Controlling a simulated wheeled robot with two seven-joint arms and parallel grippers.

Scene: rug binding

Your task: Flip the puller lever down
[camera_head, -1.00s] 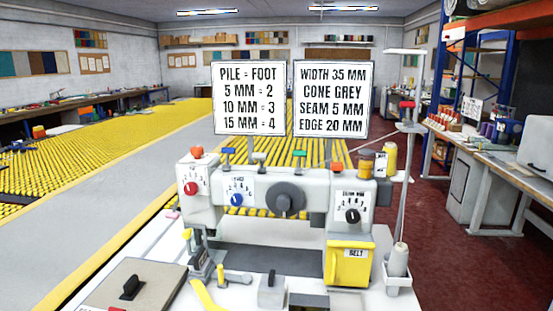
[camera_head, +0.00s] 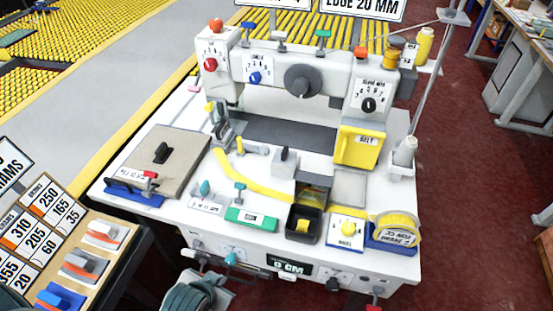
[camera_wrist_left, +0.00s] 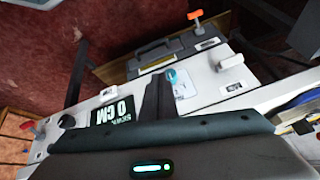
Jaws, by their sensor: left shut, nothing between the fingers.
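The white sewing machine (camera_head: 300,80) stands on its white bench (camera_head: 180,221). Several coloured levers stick up from it, including a green one (camera_head: 322,34) and an orange one (camera_head: 360,51). Their small labels cannot be read, so I cannot tell which is the puller lever. My left gripper (camera_head: 212,280) is low at the front left of the bench, below the machine. In the left wrist view its fingers (camera_wrist_left: 158,88) are together and empty, in front of the bench's front panel, near a teal knob (camera_wrist_left: 172,77). My right gripper is out of view.
A board with a black handle (camera_head: 161,153) lies at the bench's left. A yellow strip (camera_head: 232,174), a black box (camera_head: 303,224) and a tape roll (camera_head: 397,224) occupy its front. A labelled tray (camera_head: 82,264) stands at lower left.

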